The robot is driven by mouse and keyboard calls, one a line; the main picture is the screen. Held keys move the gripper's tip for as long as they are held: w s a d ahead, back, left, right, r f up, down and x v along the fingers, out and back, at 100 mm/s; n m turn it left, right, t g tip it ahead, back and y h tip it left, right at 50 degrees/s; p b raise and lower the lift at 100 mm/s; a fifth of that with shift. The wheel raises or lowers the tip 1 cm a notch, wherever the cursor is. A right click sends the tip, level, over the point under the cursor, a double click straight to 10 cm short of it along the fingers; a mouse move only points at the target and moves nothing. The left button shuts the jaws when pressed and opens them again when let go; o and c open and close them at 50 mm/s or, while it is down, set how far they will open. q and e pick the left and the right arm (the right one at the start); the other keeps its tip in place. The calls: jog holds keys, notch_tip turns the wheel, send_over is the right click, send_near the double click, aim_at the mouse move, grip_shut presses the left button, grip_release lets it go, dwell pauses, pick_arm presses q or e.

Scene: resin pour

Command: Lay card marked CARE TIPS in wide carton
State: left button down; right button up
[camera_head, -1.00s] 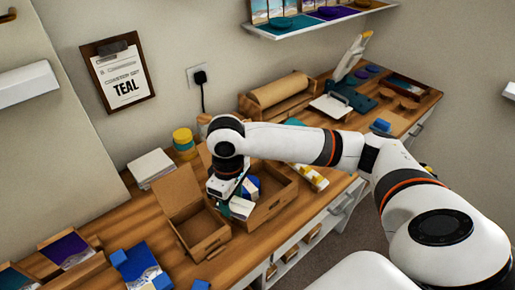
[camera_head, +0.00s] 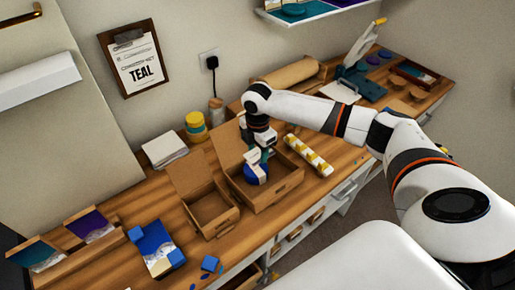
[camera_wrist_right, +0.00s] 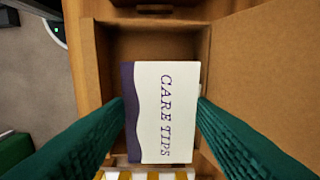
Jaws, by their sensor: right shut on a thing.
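The wide carton (camera_head: 284,188) stands open on the bench, its lid raised at the back. A round blue and white item (camera_head: 255,174) shows inside it. My right gripper (camera_head: 262,160) points down over this carton. In the right wrist view, its teal fingers (camera_wrist_right: 160,112) are shut on the white CARE TIPS card (camera_wrist_right: 166,115), which has a purple edge. The card is face up over the open carton (camera_wrist_right: 150,42) and hides much of its inside. Its height above the carton floor is hard to tell. My left gripper is not in view.
A smaller open carton (camera_head: 207,208) stands to the left of the wide one. A blue picture panel (camera_head: 152,250) and blue blocks lie at the front left. White stacked sheets (camera_head: 164,150) lie at the back.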

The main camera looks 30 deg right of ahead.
notch_tip(320, 180, down, 5)
jog(key=b, duration=0.5)
jog(key=shift+f, duration=0.1)
jog(key=shift+f+b, duration=0.4)
jog(key=shift+f, duration=0.6)
jog(key=o, duration=0.8)
jog(key=shift+r, duration=0.1)
notch_tip(320, 180, up, 8)
jog(key=p, duration=0.9)
